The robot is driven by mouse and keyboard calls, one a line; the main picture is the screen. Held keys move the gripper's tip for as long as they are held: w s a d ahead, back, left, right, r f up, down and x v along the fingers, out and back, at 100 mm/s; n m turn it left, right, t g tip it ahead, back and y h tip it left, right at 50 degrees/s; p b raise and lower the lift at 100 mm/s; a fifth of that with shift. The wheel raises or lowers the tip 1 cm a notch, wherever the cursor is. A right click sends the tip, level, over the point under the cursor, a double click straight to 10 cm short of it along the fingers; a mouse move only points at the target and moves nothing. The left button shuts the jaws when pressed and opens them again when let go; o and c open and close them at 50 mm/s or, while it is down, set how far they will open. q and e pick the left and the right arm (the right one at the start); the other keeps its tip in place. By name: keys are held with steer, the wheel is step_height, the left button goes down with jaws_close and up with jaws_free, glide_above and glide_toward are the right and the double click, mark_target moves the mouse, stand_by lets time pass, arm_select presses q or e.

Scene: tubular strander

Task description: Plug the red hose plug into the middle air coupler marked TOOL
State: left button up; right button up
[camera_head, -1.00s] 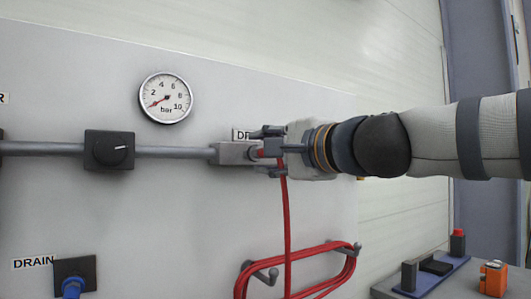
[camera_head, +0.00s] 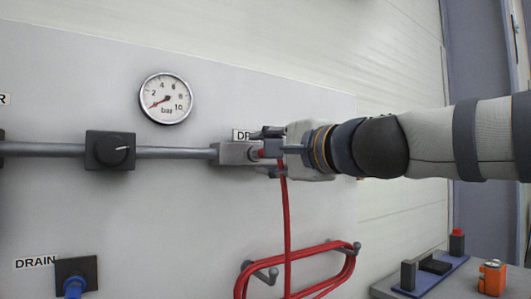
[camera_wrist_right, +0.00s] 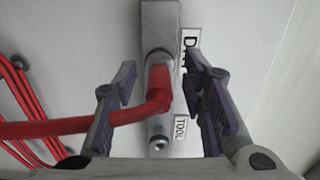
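The red hose plug (camera_wrist_right: 160,82) sits between the fingers of my right gripper (camera_wrist_right: 161,65) in the right wrist view. These fingers are open, with a gap on both sides of the plug. The plug's front end is at the grey coupler block (camera_head: 234,153) beside a label starting with "D" (camera_wrist_right: 190,48); I cannot tell if it is fully seated. A coupler (camera_wrist_right: 158,143) beside the label TOOL (camera_wrist_right: 180,128) shows an empty opening. In the head view, my right gripper (camera_head: 268,151) is at the block and hides the TOOL coupler. My left gripper is out of view.
The red hose (camera_head: 286,215) hangs down to a coil on hooks (camera_head: 265,274). A pressure gauge (camera_head: 166,98), a valve knob (camera_head: 110,150) and a blue fitting (camera_head: 74,287) marked DRAIN are on the panel. A bench (camera_head: 460,282) with small parts stands at lower right.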

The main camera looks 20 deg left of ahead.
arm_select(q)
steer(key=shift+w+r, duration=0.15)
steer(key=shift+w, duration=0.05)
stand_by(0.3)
arm_select(e)
steer(key=shift+c, duration=0.5)
jaws_close()
steer(key=shift+d, duration=0.1)
steer(key=shift+v, duration=1.4)
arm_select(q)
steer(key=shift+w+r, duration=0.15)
arm_select(e)
steer(key=shift+v, duration=1.55)
